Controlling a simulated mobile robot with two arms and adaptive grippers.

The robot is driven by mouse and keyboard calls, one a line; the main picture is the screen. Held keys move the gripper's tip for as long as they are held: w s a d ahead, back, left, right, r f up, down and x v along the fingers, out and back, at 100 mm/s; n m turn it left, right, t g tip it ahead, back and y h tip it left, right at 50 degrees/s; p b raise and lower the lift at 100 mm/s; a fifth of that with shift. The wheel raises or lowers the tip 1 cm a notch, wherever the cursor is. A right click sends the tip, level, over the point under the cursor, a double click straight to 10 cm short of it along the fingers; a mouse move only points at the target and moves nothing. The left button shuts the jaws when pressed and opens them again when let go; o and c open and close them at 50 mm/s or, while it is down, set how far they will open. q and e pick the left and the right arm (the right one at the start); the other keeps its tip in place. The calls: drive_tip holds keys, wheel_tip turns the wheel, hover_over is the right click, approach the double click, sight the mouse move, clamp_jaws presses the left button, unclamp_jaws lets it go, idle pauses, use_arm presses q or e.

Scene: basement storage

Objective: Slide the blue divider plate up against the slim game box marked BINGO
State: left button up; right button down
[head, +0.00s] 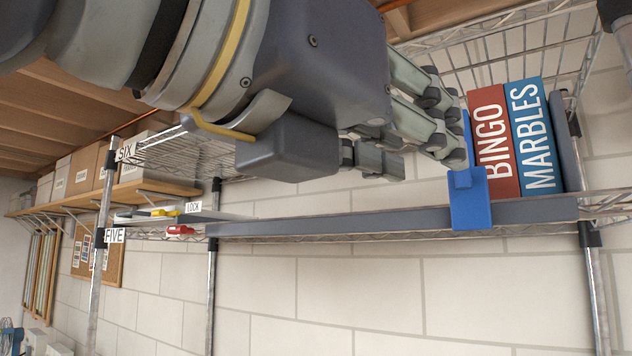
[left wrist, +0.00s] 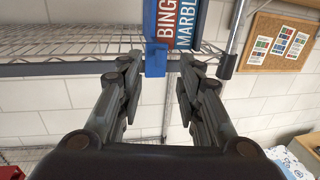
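The blue divider plate (head: 470,205) stands on the upper wire shelf, its front tab hanging over the shelf's front edge. The slim red game box marked BINGO (head: 488,125) stands upright just right of it. The two look very close; I cannot tell whether they touch. In the left wrist view the plate (left wrist: 155,62) and BINGO (left wrist: 171,12) are side by side beyond the fingertips. My left gripper (left wrist: 158,62) is open, its fingers spread with nothing visible held. In the head view its fingertips (head: 455,155) are just left of the plate, hiding part of it. My right gripper is not in view.
A blue MARBLES box (head: 534,135) stands against BINGO's right side, with a grey upright panel (head: 572,150) beyond it. The grey shelf edge (head: 350,224) runs leftward below my arm. A metal post (head: 595,290) stands at the right.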

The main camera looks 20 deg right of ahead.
use_arm(q)
drive_tip(key=shift+v, duration=1.65)
